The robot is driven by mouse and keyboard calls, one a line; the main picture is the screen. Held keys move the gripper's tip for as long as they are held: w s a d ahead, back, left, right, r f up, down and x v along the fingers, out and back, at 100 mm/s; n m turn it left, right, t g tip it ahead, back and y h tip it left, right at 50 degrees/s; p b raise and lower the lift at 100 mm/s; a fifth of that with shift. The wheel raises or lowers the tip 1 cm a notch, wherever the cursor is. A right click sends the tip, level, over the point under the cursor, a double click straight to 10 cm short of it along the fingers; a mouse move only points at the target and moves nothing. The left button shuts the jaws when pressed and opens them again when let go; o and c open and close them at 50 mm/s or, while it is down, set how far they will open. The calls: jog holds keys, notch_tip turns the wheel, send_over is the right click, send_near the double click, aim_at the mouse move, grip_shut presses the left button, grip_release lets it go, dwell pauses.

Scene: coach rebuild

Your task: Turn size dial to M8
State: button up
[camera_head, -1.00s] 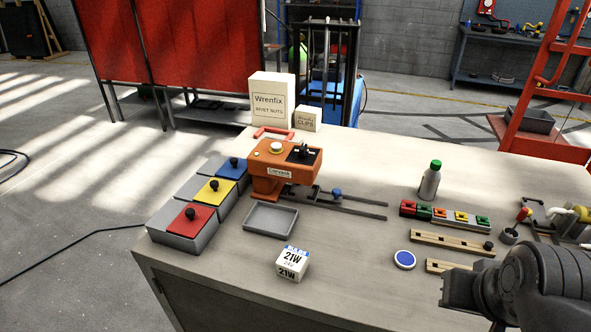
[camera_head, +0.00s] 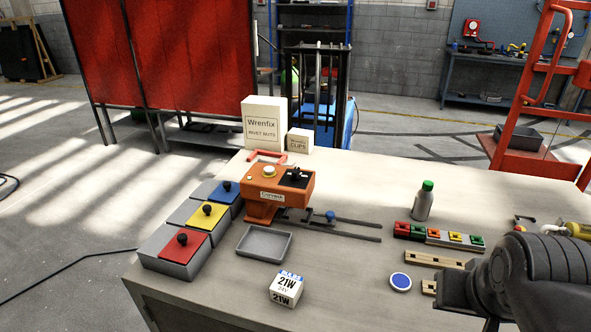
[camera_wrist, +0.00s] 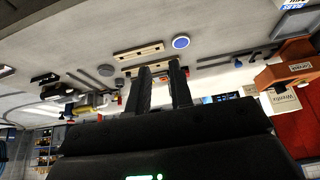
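The orange machine (camera_head: 276,196) with a "Corvask" label stands on the bench. It has a pale round knob (camera_head: 269,171) and a black panel with a small dark part (camera_head: 294,177) on top. I cannot tell which of these is the size dial, and no M8 mark is readable. The machine also shows at the right edge of the wrist view (camera_wrist: 285,74). My gripper (camera_wrist: 161,70) shows two dark fingers apart with nothing between them. It is well away from the machine; in the head view my arm is at the lower right and the fingertips cannot be made out.
A grey tray (camera_head: 264,243), a 21W box (camera_head: 286,288) and lidded red, yellow and blue bins stand near the machine. A rail with a blue knob (camera_head: 331,216) runs from it.

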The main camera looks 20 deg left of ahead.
jog(key=shift+o, duration=1.4)
jog(key=w+a+r, duration=0.5)
jog(key=w+r, duration=0.1)
jog(key=w, duration=0.4)
jog(key=shift+w+a+r+g, duration=0.3)
jog(key=shift+r, duration=0.1)
jog(key=w+a+r, duration=0.3)
jog(key=w+a, duration=0.4)
jog(key=w, duration=0.1)
send_near(296, 170)
jog(key=x, duration=0.8)
jog(key=shift+w+f, duration=0.15)
jog(key=shift+f, duration=0.15)
grip_shut()
